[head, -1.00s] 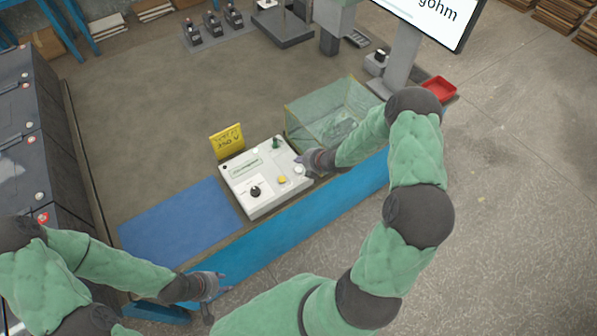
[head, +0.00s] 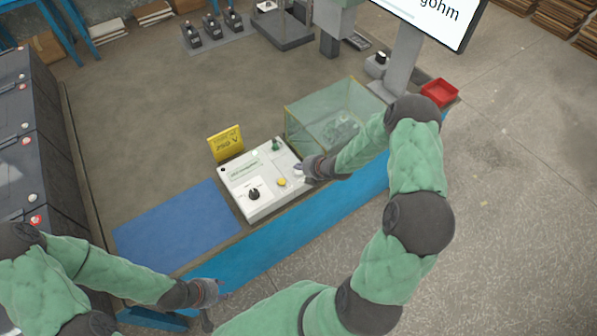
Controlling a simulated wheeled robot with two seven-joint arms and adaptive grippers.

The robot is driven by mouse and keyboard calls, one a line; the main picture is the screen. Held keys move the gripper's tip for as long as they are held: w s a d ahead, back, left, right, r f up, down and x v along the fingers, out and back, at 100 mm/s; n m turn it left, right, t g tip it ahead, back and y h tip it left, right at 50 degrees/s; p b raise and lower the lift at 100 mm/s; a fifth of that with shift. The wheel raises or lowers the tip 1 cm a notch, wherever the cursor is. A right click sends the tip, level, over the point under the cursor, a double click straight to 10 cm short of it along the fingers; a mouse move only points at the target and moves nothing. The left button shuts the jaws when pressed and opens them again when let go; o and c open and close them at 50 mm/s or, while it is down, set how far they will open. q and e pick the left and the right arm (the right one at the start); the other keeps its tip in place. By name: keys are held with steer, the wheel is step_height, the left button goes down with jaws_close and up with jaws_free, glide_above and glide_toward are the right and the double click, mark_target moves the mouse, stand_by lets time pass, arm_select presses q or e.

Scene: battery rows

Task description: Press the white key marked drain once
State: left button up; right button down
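A white control box (head: 262,200) sits near the bench's front edge. On its top are a black knob (head: 254,194), a yellow key (head: 281,182), a green-topped part (head: 276,145) and a label strip. A whitish key (head: 298,170) shows at the box's right side, partly hidden by my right gripper; its marking is too small to read. My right gripper (head: 303,172) is at that key, and I cannot tell whether it touches. Its fingers are too small to judge. My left gripper (head: 214,292) hangs in front of the bench, away from the box, its opening unclear.
A blue mat (head: 172,228) lies left of the box. A yellow sign (head: 226,143) stands behind it. A clear greenish bin (head: 335,115) is close behind my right gripper. A red tray (head: 439,92) and a screen post (head: 402,60) stand at the right.

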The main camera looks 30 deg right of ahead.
mark_target(301, 173)
steer(key=shift+f, duration=0.1)
stand_by(0.7)
steer(key=shift+f+b, duration=0.3)
steer(key=shift+b, duration=0.3)
steer(key=shift+f+b, duration=0.4)
steer(key=shift+b, duration=0.05)
stand_by(0.7)
steer(key=shift+r, duration=0.1)
steer(key=shift+r+p, duration=0.35)
steer(key=shift+r, duration=0.35)
steer(key=shift+r+p, duration=1.6)
steer(key=shift+r, duration=0.95)
steer(key=shift+s+f, duration=0.1)
